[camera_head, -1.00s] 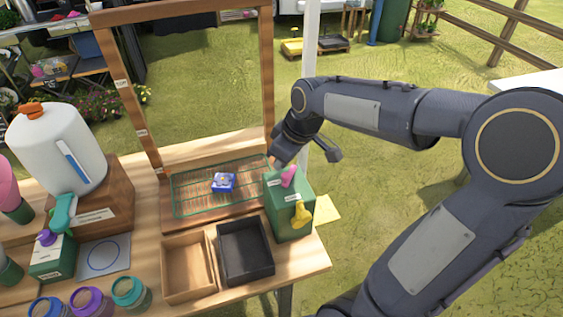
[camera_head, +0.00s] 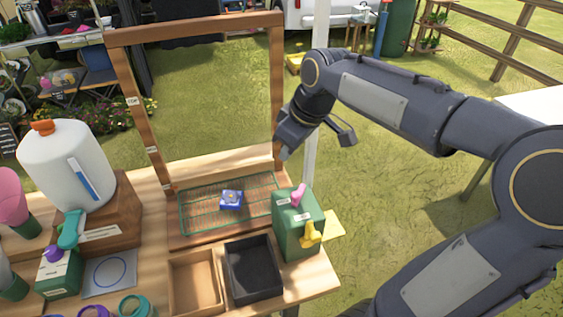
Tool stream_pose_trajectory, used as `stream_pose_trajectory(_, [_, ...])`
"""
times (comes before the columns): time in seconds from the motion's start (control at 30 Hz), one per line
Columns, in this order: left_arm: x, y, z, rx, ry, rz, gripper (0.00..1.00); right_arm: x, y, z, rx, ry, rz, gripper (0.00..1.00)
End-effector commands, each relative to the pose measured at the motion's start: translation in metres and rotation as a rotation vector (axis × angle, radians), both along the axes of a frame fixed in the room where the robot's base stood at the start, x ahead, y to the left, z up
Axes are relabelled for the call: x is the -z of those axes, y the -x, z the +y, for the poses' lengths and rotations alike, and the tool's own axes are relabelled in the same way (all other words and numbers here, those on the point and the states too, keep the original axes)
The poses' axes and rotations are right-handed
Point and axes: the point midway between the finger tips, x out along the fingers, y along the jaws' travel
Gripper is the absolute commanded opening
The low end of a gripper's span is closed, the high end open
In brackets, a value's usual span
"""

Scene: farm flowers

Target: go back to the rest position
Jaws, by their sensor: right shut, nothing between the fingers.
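My right arm comes in from the right side, and its gripper (camera_head: 284,152) hangs beside the right post of the wooden frame, above and behind the green box. The gripper is shut and holds nothing; its fingertips are small and partly hidden by the wrist. My left gripper is out of view. A small blue item (camera_head: 231,200) lies on the green wire rack (camera_head: 193,224), apart from the right gripper.
A green box (camera_head: 288,240) with pink and yellow taps stands at the bench's right end. A wooden tray (camera_head: 176,290) and a black tray (camera_head: 233,282) sit in front. The tall wooden frame (camera_head: 137,120) rises behind. A white dispenser (camera_head: 60,175) stands at left. Grass lies beyond.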

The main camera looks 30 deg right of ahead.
Motion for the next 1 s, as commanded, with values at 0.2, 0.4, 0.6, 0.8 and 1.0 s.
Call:
stream_pose_trajectory(0.2, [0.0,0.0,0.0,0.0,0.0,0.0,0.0,-0.015,0.005,-0.002,0.0,0.0,0.0,0.0])
stream_pose_trajectory(0.4, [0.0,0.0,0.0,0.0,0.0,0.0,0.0,-0.016,0.005,-0.003,0.0,-0.001,0.0,0.0])
stream_pose_trajectory(0.6, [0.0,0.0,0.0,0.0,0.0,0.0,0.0,-0.016,0.005,-0.003,0.0,0.0,0.0,0.0])
stream_pose_trajectory(0.8, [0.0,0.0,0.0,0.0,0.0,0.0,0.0,-0.015,0.01,-0.001,0.009,-0.008,-0.002,0.0])
stream_pose_trajectory(1.0, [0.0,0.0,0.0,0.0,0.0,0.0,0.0,0.005,0.07,0.022,0.157,-0.13,-0.028,0.0])
